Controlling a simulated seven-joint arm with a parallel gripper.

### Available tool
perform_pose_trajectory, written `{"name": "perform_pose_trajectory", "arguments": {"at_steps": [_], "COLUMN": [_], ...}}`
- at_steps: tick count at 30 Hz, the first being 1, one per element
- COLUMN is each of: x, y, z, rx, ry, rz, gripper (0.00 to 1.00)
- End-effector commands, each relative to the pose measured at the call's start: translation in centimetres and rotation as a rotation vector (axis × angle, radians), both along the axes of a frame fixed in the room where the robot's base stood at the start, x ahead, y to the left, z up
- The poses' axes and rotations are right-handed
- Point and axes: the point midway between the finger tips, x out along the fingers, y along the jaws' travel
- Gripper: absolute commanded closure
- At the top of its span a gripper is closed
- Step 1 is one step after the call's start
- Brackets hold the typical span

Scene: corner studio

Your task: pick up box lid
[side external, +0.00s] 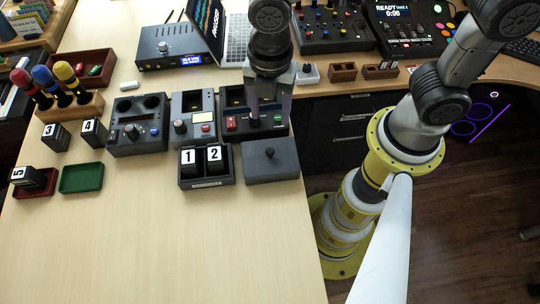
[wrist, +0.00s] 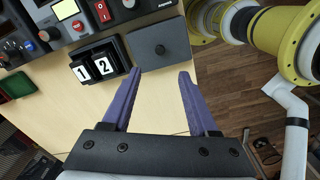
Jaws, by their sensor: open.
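The box lid (side external: 270,163) is a dark grey rectangular slab with a small round black knob on top. It lies flat near the table's right edge, just right of the open box with the blocks marked 1 and 2. In the wrist view the lid (wrist: 170,38) shows at top centre, its knob facing me. My gripper (side external: 270,120) points down with purple fingers spread, above and behind the lid in the side view. In the wrist view my gripper (wrist: 160,73) is open and empty, its fingertips apart from the lid.
The dark open box (side external: 207,184) stands close beside the lid. Switch panels (side external: 249,122) stand behind it. A green tray (side external: 82,178) and a red tray (side external: 35,190) lie to the left. The table's front area is clear; its right edge drops to the floor.

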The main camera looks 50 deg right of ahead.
Motion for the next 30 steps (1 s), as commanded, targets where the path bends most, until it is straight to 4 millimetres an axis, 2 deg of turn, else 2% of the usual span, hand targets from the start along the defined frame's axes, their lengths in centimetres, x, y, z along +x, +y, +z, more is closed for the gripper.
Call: {"name": "perform_pose_trajectory", "arguments": {"at_steps": [10, 20, 27, 30], "x": [-0.1, -0.1, -0.2, -0.2], "y": [-0.1, 0.0, 0.2, 0.2], "z": [-6.2, -8.8, -12.2, -12.9], "rx": [-0.004, -0.002, -0.002, 0.000], "ry": [0.006, 0.002, 0.003, 0.001], "rz": [-0.003, -0.004, -0.004, -0.004], "gripper": [0.40, 0.40, 0.40, 0.40]}}
